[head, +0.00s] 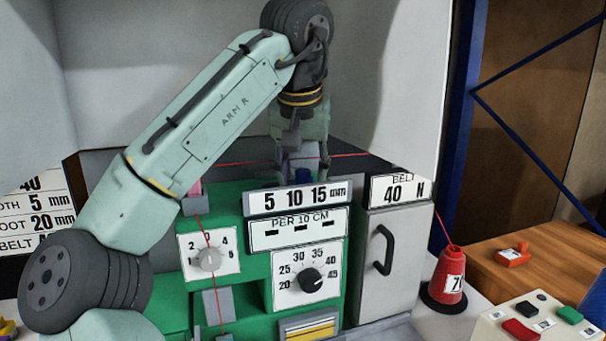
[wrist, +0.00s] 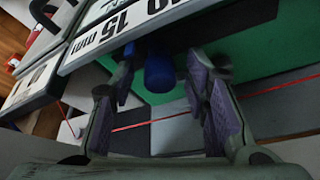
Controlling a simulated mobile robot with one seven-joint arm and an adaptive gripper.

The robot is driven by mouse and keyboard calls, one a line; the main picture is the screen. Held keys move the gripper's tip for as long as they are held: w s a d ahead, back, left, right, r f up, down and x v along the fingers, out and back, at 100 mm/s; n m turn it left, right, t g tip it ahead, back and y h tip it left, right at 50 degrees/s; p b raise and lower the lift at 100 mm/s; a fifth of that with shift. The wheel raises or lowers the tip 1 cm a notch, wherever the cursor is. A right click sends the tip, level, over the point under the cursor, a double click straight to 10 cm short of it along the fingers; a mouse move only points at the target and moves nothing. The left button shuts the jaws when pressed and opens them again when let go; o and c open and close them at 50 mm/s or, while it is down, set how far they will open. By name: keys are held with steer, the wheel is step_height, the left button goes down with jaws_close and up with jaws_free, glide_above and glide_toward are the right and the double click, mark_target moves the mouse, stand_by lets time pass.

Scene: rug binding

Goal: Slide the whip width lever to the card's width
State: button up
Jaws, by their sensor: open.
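The whip width lever shows as a blue knob (head: 304,174) behind the scale plate (head: 298,198) marked 5, 10, 15 mm. From the head it appears above the 10, towards the 15. In the wrist view the blue knob (wrist: 159,70) stands between the fingers of my gripper (wrist: 163,62), with a gap visible on its right; contact on the left is unclear. My gripper (head: 303,160) is open and points down around the knob. The card (head: 38,210) at the far left is partly cut off; one line ending in "TH" reads 5 mm.
The green machine front carries a dial (head: 311,280) and a smaller knob (head: 209,259). A grey cabinet (head: 385,262) stands right of it. A red thread runs behind the scale plate to a red cone (head: 447,274). A button box (head: 540,320) sits at lower right.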

steer(key=shift+w+f, duration=0.1)
steer(key=shift+f, duration=0.05)
jaws_close()
stand_by(0.5)
stand_by(0.4)
